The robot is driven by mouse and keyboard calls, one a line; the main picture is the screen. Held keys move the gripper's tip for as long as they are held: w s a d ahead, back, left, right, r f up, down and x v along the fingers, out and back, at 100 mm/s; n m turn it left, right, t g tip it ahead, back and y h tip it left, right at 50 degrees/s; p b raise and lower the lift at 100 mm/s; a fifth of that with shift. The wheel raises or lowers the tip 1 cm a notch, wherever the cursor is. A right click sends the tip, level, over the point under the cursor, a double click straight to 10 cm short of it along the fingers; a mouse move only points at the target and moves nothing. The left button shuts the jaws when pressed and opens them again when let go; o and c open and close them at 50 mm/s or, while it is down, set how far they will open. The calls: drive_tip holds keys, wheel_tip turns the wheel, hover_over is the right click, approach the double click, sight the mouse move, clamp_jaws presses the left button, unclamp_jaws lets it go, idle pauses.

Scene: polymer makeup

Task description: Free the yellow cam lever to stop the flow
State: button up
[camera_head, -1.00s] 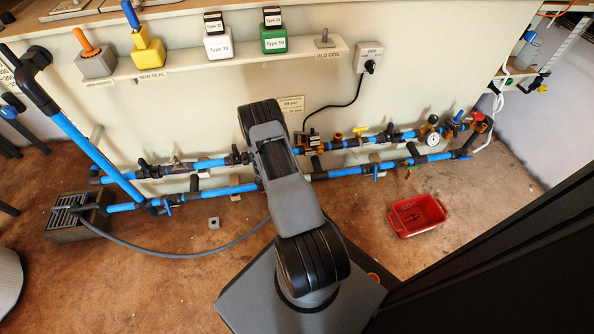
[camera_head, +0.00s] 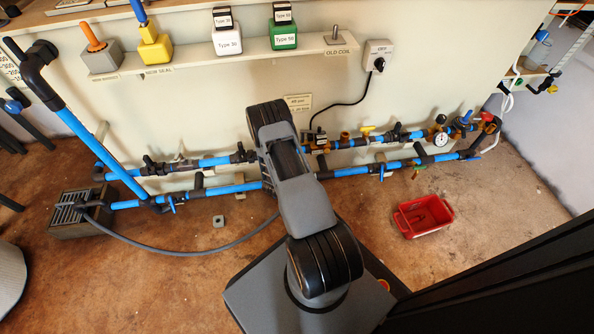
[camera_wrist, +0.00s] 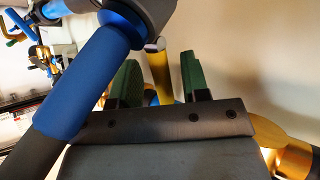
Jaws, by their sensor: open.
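A small yellow lever (camera_head: 368,128) sits on the upper blue-and-dark pipe run, right of the middle in the head view. My gripper is hidden behind my arm in that view. In the wrist view my gripper (camera_wrist: 160,85) shows two green-padded fingers, standing apart. A yellow, rod-like part (camera_wrist: 160,75) with a pale end shows between and beyond them. I cannot tell whether it is the lever or a fitting, or whether the fingers touch it.
A thick blue pipe (camera_wrist: 85,85) crosses close to my gripper on the left. A brass-coloured part (camera_wrist: 288,155) is close at lower right. A pressure gauge (camera_head: 440,139) stands on the upper pipe. A red crate (camera_head: 423,216) and a grey hose (camera_head: 150,240) lie on the floor.

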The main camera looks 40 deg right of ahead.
drive_tip(key=p+v, duration=0.5)
drive_tip(key=v, duration=0.9)
drive_tip(key=shift+f, duration=0.15)
